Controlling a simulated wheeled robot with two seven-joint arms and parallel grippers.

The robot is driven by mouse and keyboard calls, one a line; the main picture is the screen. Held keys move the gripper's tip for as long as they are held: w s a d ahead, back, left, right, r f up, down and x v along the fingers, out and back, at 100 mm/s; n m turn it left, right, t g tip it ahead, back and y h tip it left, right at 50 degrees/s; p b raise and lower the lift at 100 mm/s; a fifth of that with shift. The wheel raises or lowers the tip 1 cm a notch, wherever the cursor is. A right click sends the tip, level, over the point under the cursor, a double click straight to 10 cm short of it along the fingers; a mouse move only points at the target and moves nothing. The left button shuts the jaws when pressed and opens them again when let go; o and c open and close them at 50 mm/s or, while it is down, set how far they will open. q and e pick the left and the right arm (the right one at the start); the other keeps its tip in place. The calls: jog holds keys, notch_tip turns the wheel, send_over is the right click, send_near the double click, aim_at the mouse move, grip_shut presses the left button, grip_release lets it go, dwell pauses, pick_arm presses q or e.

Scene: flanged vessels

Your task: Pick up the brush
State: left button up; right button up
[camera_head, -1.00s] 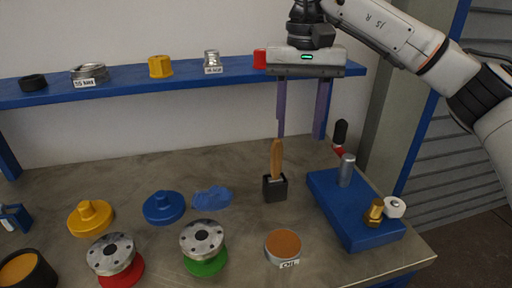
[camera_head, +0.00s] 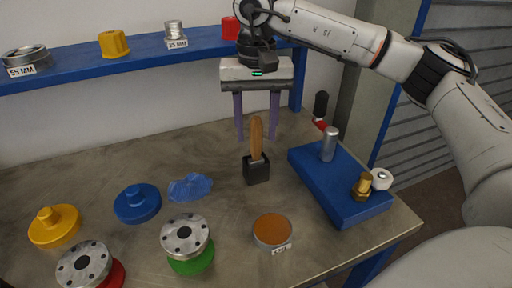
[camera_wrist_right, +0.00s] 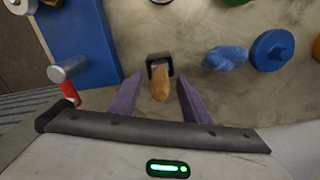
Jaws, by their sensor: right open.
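The brush (camera_head: 256,140) stands upright with its wooden handle up, in a small black holder (camera_head: 257,172) on the table. In the right wrist view the brush handle (camera_wrist_right: 161,87) points toward the camera, with the black holder (camera_wrist_right: 158,60) behind it. My right gripper (camera_head: 258,136) is open, its two purple fingers pointing down. In the head view the fingers appear on either side of the handle's top, behind it or level with it. In the right wrist view the handle lies between the fingers (camera_wrist_right: 158,88), apart from both. My left gripper is out of view.
A blue block (camera_head: 335,188) with a metal post and brass fitting stands right of the holder. A blue cloth (camera_head: 190,187), a tin with an orange-brown top (camera_head: 272,229) and flanged parts (camera_head: 186,236) lie left and in front. A blue shelf (camera_head: 140,58) runs behind.

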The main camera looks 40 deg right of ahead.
jog(key=shift+f, duration=0.4)
jog(key=shift+c, duration=0.4)
grip_shut()
jog(key=shift+r, duration=0.15)
